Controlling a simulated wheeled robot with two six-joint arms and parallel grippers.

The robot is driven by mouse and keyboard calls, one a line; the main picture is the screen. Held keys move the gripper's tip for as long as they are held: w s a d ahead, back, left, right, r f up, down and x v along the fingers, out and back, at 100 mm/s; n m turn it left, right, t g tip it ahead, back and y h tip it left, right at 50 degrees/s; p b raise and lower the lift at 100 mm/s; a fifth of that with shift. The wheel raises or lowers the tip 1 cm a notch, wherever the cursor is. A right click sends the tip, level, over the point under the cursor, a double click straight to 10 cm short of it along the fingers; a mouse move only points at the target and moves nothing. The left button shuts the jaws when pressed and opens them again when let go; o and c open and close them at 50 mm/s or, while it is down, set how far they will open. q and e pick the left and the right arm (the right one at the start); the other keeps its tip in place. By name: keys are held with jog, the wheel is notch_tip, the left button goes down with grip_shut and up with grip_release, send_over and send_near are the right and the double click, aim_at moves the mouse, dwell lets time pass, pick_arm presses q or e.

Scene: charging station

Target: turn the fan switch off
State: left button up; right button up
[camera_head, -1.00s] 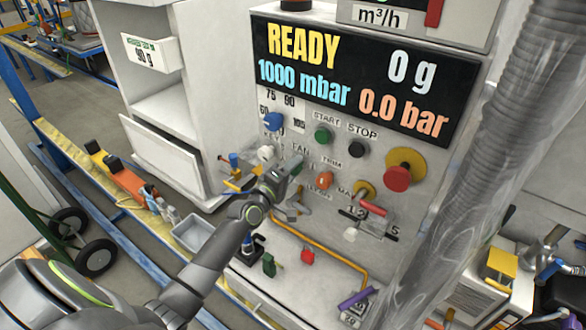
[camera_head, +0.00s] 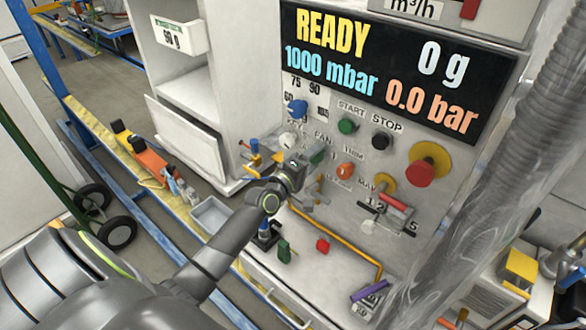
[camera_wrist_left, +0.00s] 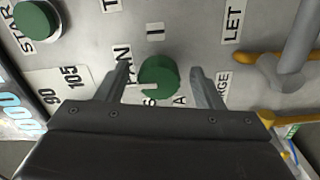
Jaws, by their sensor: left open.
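The fan switch is a round green knob (camera_wrist_left: 158,76) with a pale mark on its lower edge, beside the FAN label on the grey panel. In the head view the knob (camera_head: 318,156) shows partly behind my left gripper (camera_head: 307,170). In the wrist view the two fingers of my left gripper (camera_wrist_left: 161,72) are open, one on each side of the knob with gaps. I cannot tell how deep the fingers reach or whether they touch the panel. My right gripper is not in view.
A green START button (camera_head: 347,126), a black STOP button (camera_head: 382,140) and an orange knob (camera_head: 345,171) are close by. A red and yellow emergency button (camera_head: 422,172) is to the right.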

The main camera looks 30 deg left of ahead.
pick_arm(q)
jog(key=s+a, duration=0.2)
jog(key=s, duration=1.4)
jog(key=shift+s+a, duration=0.15)
jog(key=shift+s, duration=0.1)
